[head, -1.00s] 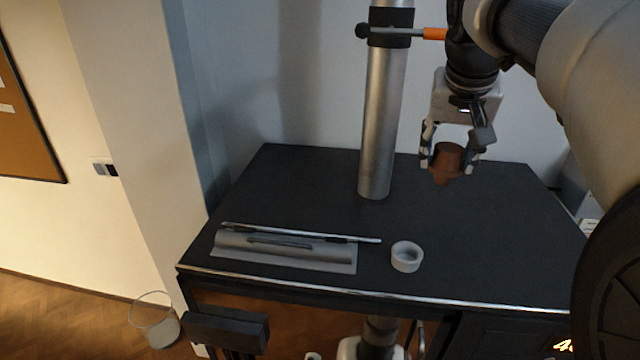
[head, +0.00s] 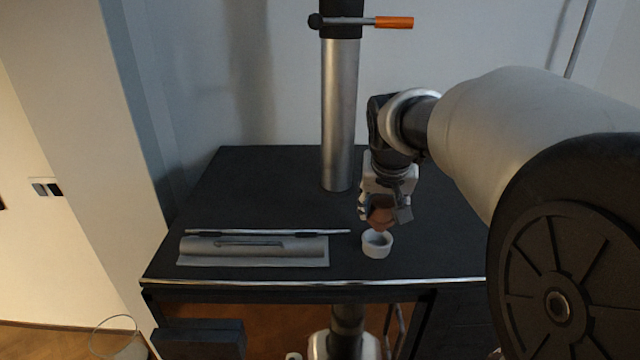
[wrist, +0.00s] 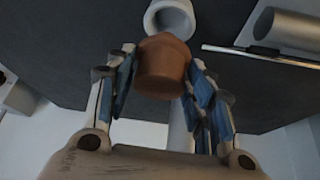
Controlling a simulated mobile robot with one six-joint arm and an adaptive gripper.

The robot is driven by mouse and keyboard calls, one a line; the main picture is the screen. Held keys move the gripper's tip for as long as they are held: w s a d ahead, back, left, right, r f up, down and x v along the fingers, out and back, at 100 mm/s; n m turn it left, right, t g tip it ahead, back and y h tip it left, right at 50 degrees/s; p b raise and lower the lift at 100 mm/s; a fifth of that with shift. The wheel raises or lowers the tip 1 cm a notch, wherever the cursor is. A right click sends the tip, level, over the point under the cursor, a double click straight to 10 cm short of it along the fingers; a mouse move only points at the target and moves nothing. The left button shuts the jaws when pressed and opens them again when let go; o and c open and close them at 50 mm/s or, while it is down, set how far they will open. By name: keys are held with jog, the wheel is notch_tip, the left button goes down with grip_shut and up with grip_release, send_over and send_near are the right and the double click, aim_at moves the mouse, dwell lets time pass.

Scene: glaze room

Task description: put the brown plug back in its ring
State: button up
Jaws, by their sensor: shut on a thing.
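The brown plug (head: 381,212) is held between the fingers of my gripper (head: 384,208), tapered end downward and slightly tilted. It also shows in the wrist view (wrist: 162,68) between the blue-padded fingers (wrist: 160,85). The white ring (head: 377,246) stands on the dark table near its front edge. In the head view the plug is just above the ring's far side; I cannot tell if they touch. In the wrist view the ring (wrist: 170,10) shows just beyond the plug, partly cut off by the frame's top edge and the plug.
A metal column (head: 339,120) with an orange-tipped lever (head: 394,22) stands behind. The dark table (head: 245,180) is clear at the back left.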

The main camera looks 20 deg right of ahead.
aim_at(379, 223)
notch_tip(379, 223, down, 4)
jog(key=shift+a+r, duration=0.1)
jog(key=shift+r, duration=0.1)
jog(key=shift+f, duration=0.45)
jog(key=shift+f+b, duration=0.35)
jog(key=shift+b, duration=0.15)
jog(key=o, duration=1.2)
jog(key=shift+r, duration=0.1)
